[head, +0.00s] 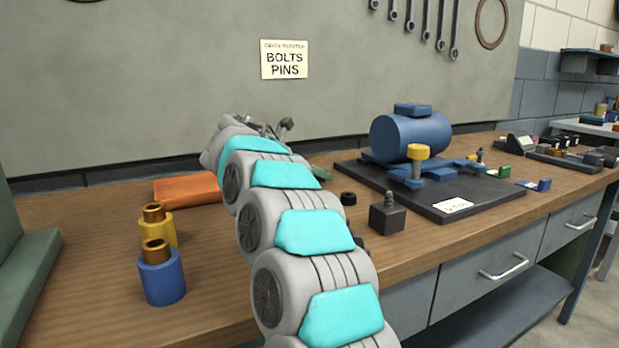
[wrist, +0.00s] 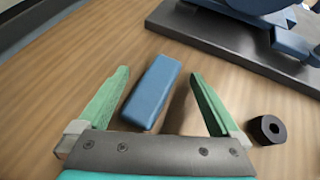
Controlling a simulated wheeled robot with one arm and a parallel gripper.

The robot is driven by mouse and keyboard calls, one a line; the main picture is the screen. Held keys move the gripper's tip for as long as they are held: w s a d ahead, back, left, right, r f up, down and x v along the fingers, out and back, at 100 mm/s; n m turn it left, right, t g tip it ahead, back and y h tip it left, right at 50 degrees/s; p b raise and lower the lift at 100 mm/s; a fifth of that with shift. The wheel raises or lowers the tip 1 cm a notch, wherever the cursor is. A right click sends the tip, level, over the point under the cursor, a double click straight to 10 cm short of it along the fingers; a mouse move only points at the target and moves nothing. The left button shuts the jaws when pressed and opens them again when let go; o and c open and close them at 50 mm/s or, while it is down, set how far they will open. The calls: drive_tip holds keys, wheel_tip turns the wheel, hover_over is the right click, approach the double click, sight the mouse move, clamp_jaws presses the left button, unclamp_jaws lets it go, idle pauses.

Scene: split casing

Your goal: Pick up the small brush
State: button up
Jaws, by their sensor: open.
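In the wrist view a blue, oblong block-like thing (wrist: 153,92) lies on the wooden bench top, between the fingers of my gripper (wrist: 159,75). It may be the small brush; I see no bristles, so I cannot be sure. My gripper is open, with a green finger on each side of the block. A gap shows on the right; the left finger is closer to it. I cannot tell how high the fingers are above the wood. In the head view my arm hides this block and most of the gripper.
A dark mat (head: 437,207) bears the blue casing (head: 410,137). A dark block (head: 387,218) stands before it.

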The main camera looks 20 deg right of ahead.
drive_tip(key=shift+c, duration=0.2)
clamp_jaws()
idle(0.6)
